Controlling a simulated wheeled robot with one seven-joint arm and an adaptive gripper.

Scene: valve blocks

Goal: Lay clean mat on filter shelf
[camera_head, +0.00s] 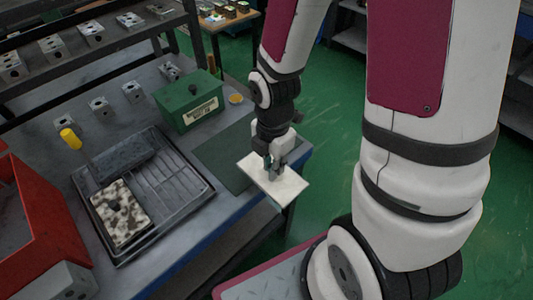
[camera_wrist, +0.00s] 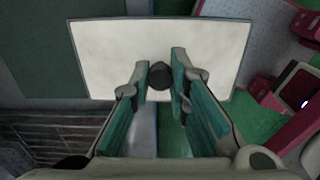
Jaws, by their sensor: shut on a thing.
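My gripper (camera_head: 272,166) is shut on the clean mat (camera_head: 287,187), a flat cream-white sheet. In the wrist view, the fingers (camera_wrist: 161,80) close on a dark round knob (camera_wrist: 160,76) at the middle of the mat (camera_wrist: 110,50). The mat is held over the front right edge of the bench. A black slatted rack (camera_head: 185,193), perhaps the filter shelf, stands on the bench to the left of my gripper. A black-and-white stained mat (camera_head: 122,213) lies on its left part. The rack's slats also show in the wrist view (camera_wrist: 50,135).
A dark green pad (camera_head: 225,157) lies on the bench beside the held mat. A green labelled box (camera_head: 188,103) stands behind the rack. A red bin (camera_head: 35,210) and a yellow-handled tool (camera_head: 70,139) are at left. Several metal valve blocks (camera_head: 132,91) stand at the back.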

